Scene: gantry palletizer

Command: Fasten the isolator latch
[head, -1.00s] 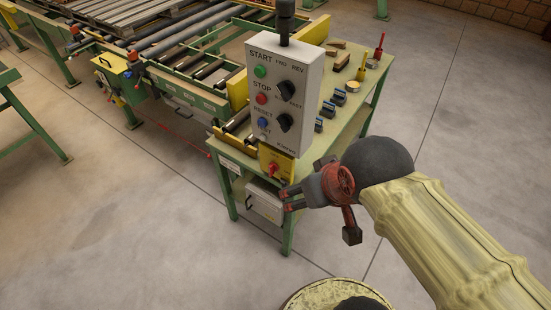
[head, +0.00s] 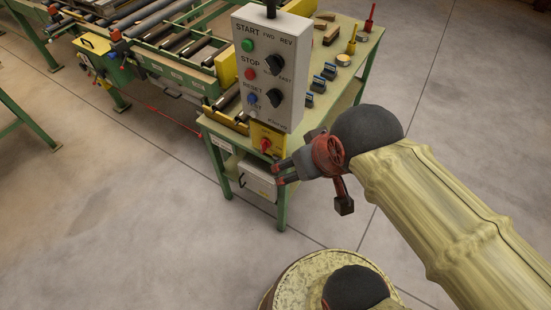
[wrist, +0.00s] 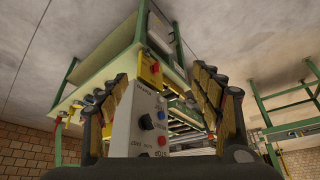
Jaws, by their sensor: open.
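A yellow isolator box (head: 266,136) with a red knob (head: 265,147) is fixed at the near corner of the green bench, below the hanging control pendant. The box also shows in the wrist view (wrist: 148,75), beyond the pendant. A latch as a separate part is too small to make out. My gripper (head: 281,173) is open and empty, just right of and a little below the box in the head view. In the wrist view its fingers (wrist: 162,105) spread wide on both sides, with the pendant and the box between them in the picture. Contact cannot be told.
The grey pendant (head: 269,70) hangs in front of the bench (head: 340,82). A pale grey box (head: 257,180) with a handle is under the bench top. Clamps and small tools stand on the bench. A roller conveyor (head: 165,62) lies behind. The floor at right is clear.

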